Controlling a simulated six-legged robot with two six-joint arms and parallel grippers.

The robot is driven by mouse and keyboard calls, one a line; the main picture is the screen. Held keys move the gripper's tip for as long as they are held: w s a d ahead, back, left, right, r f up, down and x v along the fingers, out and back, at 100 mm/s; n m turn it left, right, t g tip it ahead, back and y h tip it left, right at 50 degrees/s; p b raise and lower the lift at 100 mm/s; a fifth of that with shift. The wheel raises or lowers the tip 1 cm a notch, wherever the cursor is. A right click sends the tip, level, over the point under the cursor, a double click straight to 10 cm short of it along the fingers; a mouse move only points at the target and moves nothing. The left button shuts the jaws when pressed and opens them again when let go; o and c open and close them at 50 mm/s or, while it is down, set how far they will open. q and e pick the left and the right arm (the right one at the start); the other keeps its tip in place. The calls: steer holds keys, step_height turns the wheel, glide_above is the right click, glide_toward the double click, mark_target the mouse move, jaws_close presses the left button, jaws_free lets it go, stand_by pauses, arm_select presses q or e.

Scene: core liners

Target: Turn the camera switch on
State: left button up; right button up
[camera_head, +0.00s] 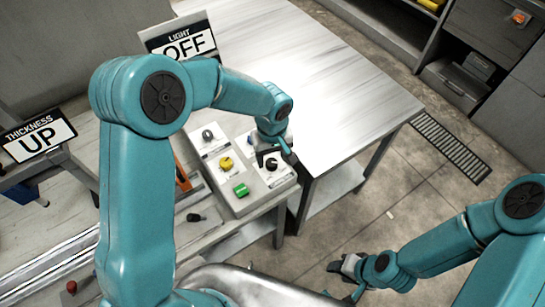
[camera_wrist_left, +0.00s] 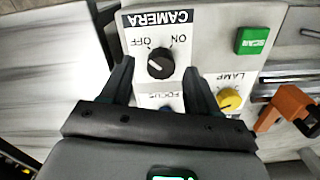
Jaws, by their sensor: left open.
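The camera switch is a black rotary knob (camera_wrist_left: 160,62) on a white plate labelled CAMERA, with OFF and ON marks, upside down in the left wrist view. It also shows in the head view as a dark knob (camera_head: 271,164) on the grey control panel (camera_head: 236,206). My left gripper (camera_wrist_left: 158,70) is open, with one finger on each side of the knob and gaps visible. In the head view my left gripper (camera_head: 276,157) is over that knob. Which mark the knob points to is hard to tell. My right gripper (camera_head: 347,278) is open and empty above the floor.
The panel also has a yellow LAMP knob (camera_head: 226,163), a green SCAN button (camera_head: 241,190) and a grey knob (camera_head: 208,135). A blue FOCUS knob (camera_wrist_left: 166,109) is mostly hidden by my gripper. A LIGHT OFF sign (camera_head: 188,43) stands behind. The metal table (camera_head: 330,95) is clear.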

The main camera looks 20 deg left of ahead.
mark_target(272, 164)
arm_select(q)
steer(key=shift+s+f, duration=0.25)
steer(key=shift+f, duration=0.55)
steer(key=shift+a+f, duration=0.1)
steer(key=shift+f, duration=0.15)
steer(key=shift+w+f, duration=0.15)
steer(key=shift+w, duration=0.15)
steer(key=shift+s, duration=0.15)
steer(key=c, duration=1)
steer(key=shift+c, duration=0.2)
